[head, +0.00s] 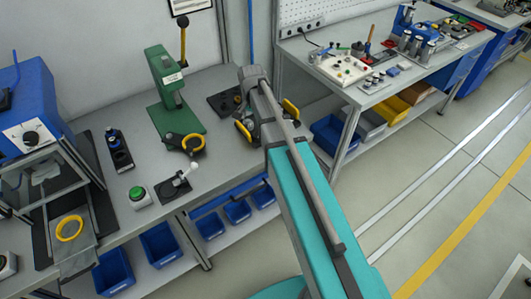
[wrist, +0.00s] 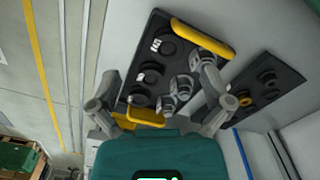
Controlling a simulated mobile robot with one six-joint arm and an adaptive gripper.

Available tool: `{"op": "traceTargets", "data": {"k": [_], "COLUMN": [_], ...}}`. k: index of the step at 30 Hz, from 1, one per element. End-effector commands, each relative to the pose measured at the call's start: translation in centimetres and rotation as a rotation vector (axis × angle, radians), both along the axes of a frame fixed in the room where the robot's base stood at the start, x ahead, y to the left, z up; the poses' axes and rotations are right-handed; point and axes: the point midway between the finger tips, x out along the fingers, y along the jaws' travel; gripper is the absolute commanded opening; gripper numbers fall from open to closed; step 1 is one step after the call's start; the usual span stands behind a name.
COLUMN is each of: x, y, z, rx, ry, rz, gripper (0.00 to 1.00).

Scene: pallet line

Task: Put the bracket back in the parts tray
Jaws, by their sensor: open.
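The parts tray appears to be the dark tray with yellow handles (wrist: 135,82); it also shows beneath my gripper in the head view by its yellow handle (head: 290,107). It holds dark round pieces and shiny metal parts (wrist: 182,88). I cannot tell for certain which thing is the bracket. My gripper (wrist: 158,78) is open, its two fingers spread over the tray with nothing between them that I can see is held. In the head view my arm hides most of the gripper and tray.
A dark board with an orange ring (wrist: 262,92) lies beside the tray. A green press (head: 172,95), a green button box (head: 140,197) and a white-handled clamp (head: 178,185) stand left on the bench. A second bench (head: 370,95) is at right, across a gap.

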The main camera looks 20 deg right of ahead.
Motion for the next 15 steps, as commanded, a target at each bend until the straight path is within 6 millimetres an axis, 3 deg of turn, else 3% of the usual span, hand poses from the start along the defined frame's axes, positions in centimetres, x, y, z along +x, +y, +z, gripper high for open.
{"op": "traceTargets", "data": {"k": [1,6,12,15], "x": [-2.8,-8.7,-14.5,-16.3], "y": [0.0,0.0,0.0,0.0], "z": [0.0,0.0,0.0,0.0], "rx": [0.000,0.000,-0.001,0.000], "ry": [0.000,0.000,0.001,0.001], "rz": [0.069,0.328,0.596,0.687], "gripper": [0.99,0.99,0.99,0.99]}}
